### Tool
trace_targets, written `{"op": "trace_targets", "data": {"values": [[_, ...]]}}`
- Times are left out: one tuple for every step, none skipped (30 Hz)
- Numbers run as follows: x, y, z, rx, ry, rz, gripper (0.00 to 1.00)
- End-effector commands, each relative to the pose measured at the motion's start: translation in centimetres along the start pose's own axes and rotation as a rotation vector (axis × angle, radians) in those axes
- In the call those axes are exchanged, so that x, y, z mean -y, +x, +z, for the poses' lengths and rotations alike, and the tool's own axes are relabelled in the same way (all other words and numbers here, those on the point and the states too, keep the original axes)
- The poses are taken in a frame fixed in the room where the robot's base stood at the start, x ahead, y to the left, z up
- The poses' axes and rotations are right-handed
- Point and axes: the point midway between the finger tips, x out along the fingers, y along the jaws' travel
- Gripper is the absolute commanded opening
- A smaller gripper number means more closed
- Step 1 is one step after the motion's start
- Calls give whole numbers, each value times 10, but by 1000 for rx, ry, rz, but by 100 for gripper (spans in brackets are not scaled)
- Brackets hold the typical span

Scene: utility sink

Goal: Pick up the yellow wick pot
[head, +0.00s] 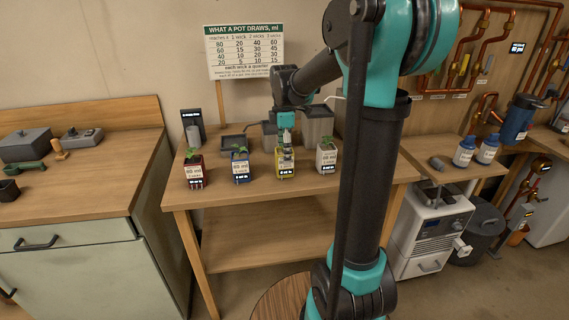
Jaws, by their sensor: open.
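The yellow wick pot (285,166) stands upright on the wooden table, third from the left in a row of small labelled pots. My gripper (285,146) points down directly over the yellow pot, with its fingertips at or just above the pot's top. It is open. The gripper covers the pot's top and any plant in it. I cannot tell whether the fingers touch the pot or reach around something in it.
A red pot (194,171) and a blue pot (240,167) stand to the left, and a white pot (326,157) to the right. Grey containers (318,124) stand behind. A sign (243,50) rises at the back. The table front (270,197) is clear.

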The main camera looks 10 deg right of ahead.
Motion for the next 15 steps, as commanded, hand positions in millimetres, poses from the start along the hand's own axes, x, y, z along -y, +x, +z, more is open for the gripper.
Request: {"op": "trace_targets", "data": {"values": [[-1,8,0,0,0,0,76],[-1,12,1,0,0,0,76],[-2,18,1,0,0,0,76],[-3,23,1,0,0,0,76],[-2,27,1,0,0,0,76],[-2,32,1,0,0,0,76],[-2,34,1,0,0,0,76],[-2,37,1,0,0,0,76],[-2,40,1,0,0,0,76],[-2,41,1,0,0,0,76],[-2,42,1,0,0,0,76],[-2,42,1,0,0,0,76],[-2,42,1,0,0,0,76],[-2,42,1,0,0,0,76],[-2,42,1,0,0,0,76]]}}
